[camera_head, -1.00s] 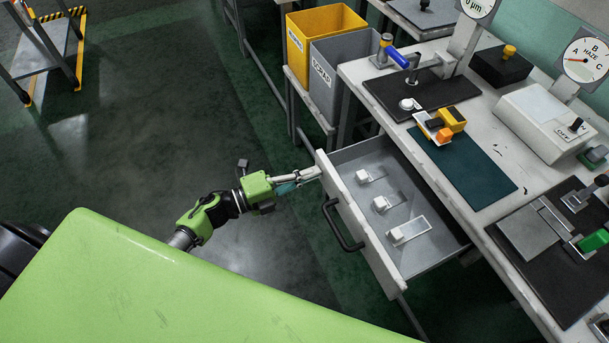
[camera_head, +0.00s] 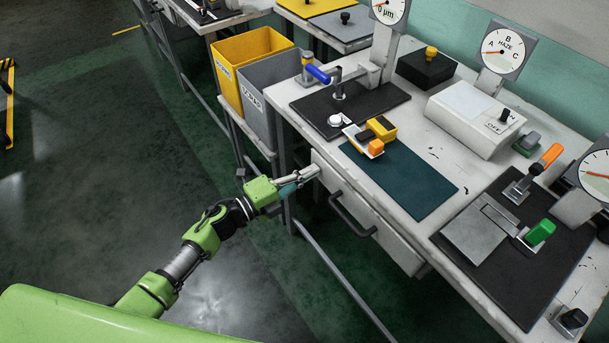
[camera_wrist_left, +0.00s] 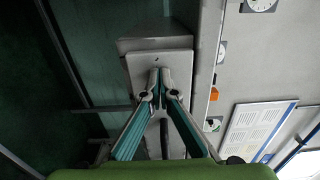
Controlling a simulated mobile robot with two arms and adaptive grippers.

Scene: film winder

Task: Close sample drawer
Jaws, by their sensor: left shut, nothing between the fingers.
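The sample drawer (camera_head: 385,232) is a pale front with a black bar handle (camera_head: 352,214), under the edge of the white workbench. Its front sits close to the bench edge, and its inside is hidden under the top. My left gripper (camera_head: 315,172) is shut and empty, its fingertips at the far left end of the drawer front. In the left wrist view the shut fingertips (camera_wrist_left: 161,78) meet in front of the drawer's pale front panel (camera_wrist_left: 178,62); they appear to touch it. Part of the drawer's side shows behind the panel there. My right gripper is not in view.
Yellow (camera_head: 250,58) and grey (camera_head: 258,100) bins stand left of the bench. Floor in front is clear.

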